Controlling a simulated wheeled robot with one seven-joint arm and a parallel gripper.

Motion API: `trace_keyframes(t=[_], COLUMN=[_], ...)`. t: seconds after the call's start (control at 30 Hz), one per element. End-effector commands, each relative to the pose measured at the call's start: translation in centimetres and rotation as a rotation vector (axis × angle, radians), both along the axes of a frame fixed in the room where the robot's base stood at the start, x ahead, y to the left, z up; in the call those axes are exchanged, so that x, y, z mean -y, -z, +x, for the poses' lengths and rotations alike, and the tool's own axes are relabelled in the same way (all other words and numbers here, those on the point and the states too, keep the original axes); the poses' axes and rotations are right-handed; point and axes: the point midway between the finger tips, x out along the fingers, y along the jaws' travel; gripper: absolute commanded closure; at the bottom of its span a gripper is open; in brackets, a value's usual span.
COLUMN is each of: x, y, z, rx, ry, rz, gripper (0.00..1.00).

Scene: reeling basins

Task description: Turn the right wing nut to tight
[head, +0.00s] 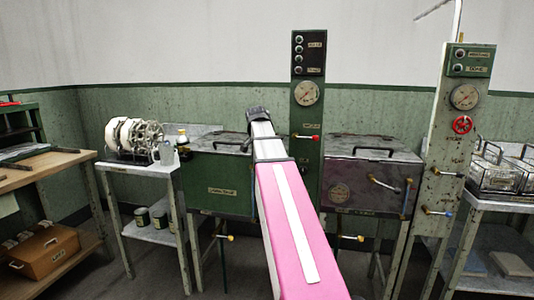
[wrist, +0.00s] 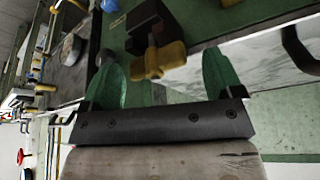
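A yellow brass wing nut (wrist: 158,62) sits on a black clamp block (wrist: 152,22) at the green basin in the wrist view. My gripper (wrist: 161,58) has green fingers spread wide, one on each side of the nut. A gap shows between each finger and the nut, and neither finger visibly touches it. A second yellow piece (wrist: 230,2) is cut off by the top edge; I cannot tell if it is another wing nut. In the head view my arm reaches over the right end of the green basin (head: 220,182), hiding the nut and fingers.
A dark basin (head: 365,175) with a closed lid stands right of the green one. Between them rises a green gauge column (head: 307,130) with a red-tipped lever. A side table (head: 140,168) with reels stands left. A post with a red handwheel (head: 463,125) stands right.

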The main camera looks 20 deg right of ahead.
Motion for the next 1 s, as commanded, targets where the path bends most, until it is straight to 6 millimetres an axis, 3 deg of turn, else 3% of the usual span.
trace_keyframes(t=[0.27, 0.7, 1.0], x=[-0.3, -2.7, -3.5], y=[-1.1, -7.7, -9.9], z=[-0.3, -1.7, -2.2], rx=[0.000, 0.001, 0.000], ry=[0.000, 0.000, -0.001], rz=[-0.001, 0.000, 0.000], gripper=[0.14, 0.14, 0.14])
